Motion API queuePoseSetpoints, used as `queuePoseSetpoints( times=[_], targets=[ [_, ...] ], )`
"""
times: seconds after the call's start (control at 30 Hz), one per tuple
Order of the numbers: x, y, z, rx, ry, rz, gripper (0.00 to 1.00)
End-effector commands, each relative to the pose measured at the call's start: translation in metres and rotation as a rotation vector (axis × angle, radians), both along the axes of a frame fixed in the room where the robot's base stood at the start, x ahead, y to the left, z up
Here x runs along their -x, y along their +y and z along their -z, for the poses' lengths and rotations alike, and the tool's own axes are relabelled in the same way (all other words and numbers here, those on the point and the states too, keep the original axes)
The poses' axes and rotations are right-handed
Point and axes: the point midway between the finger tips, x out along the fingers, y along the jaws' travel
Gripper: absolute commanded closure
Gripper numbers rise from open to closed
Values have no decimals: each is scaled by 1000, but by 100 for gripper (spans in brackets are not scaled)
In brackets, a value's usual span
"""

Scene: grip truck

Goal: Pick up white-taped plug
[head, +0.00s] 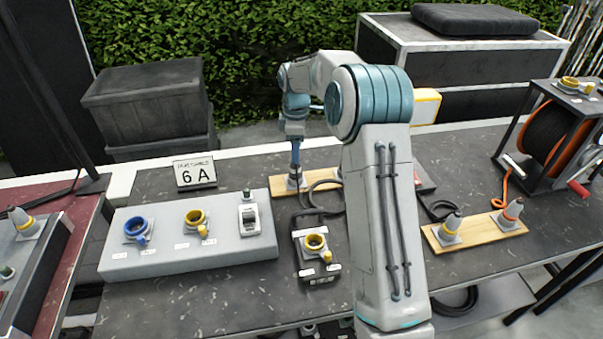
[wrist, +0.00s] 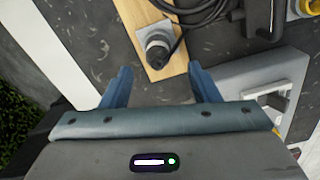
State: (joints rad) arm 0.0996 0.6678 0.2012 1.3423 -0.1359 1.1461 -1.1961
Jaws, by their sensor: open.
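A plug (wrist: 157,45) with a whitish-grey band and a dark cable end stands on a wooden board (wrist: 138,12) in the wrist view. I take it to be the white-taped plug; its tape is hard to make out. In the head view the plug (head: 296,182) shows just under my gripper (head: 295,165), on the board's left end. In the wrist view my gripper (wrist: 160,78) is open and empty, with its blue fingers apart and the plug ahead of the gap between them.
A grey socket panel (head: 180,245) lies to the left, with a 6 A sign (head: 195,173) behind it. A small socket box (head: 315,250) and looped black cables (head: 322,190) are close by. Another board (head: 475,235) with two plugs and a cable reel (head: 550,135) stand right.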

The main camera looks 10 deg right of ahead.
Motion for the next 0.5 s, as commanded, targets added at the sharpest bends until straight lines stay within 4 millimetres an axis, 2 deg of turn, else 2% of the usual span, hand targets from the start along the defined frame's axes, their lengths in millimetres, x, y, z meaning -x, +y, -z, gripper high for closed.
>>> queuePoseSetpoints(
  times=[0.1,0.33,0.5],
  targets=[
    [0,-1,15,1,1,2,45],
    [-1,1,31,0,2,2,45],
    [-5,5,57,0,3,2,45]
  ],
)
